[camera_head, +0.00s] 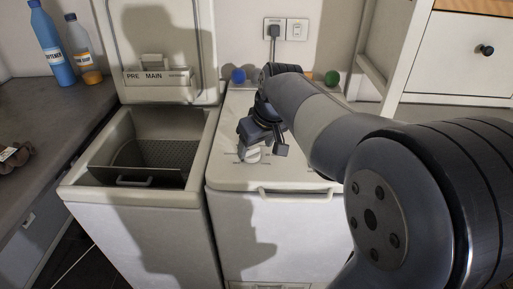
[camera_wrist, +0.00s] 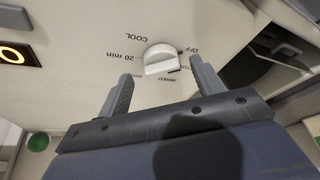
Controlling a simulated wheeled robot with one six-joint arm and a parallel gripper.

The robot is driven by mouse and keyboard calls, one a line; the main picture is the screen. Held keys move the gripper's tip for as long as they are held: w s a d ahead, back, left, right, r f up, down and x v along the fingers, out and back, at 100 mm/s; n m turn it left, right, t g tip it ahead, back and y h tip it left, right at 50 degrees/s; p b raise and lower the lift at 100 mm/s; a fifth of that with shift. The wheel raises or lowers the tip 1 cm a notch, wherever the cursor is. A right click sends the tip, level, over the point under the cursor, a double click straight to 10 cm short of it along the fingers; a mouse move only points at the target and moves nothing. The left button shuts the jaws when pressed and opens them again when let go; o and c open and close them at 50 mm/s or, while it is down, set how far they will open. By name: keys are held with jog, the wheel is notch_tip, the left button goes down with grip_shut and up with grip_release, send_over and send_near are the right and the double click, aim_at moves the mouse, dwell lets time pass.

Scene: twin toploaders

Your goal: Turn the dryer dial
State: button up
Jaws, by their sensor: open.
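The dryer dial is a white knob (camera_wrist: 161,58) with a raised grip bar on the dryer's top panel. Markings around it include COOL, 20 min and OFF. In the head view the dial (camera_head: 250,154) sits near the front left of the dryer top (camera_head: 225,172), just below my gripper. My gripper (camera_head: 262,142) is open; in the wrist view its two fingers (camera_wrist: 161,85) stand on either side of the dial, with gaps. My arm hides much of the dryer's right side.
The open toploader washer (camera_head: 88,196) stands left of the dryer, its lid (camera_head: 172,45) raised. Blue (camera_head: 238,75) and green (camera_head: 331,77) round things lie at the dryer's back. A lit orange display (camera_wrist: 14,54) shows at the wrist view's left. Bottles (camera_head: 52,45) stand on the left counter.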

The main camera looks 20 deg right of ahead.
jog(key=shift+w+a+f, duration=0.25)
jog(key=shift+w+f, duration=0.3)
jog(key=shift+w, duration=0.05)
jog(key=shift+c, duration=0.5)
jog(key=c, duration=0.9)
jog(key=shift+m, duration=0.3)
jog(key=m, duration=0.1)
jog(key=m+h+p, duration=0.1)
jog(key=m+p, duration=0.1)
jog(key=shift+a+r+m+h, duration=0.1)
jog(key=shift+a+m+h, duration=0.15)
jog(key=shift+m+h, duration=0.05)
jog(key=m+h, duration=0.1)
jog(key=m, duration=0.1)
jog(key=m+h+p, duration=0.1)
jog(key=m, duration=0.2)
jog(key=shift+a, duration=0.2)
jog(key=shift+m+g, duration=0.3)
jog(key=shift+m, duration=0.1)
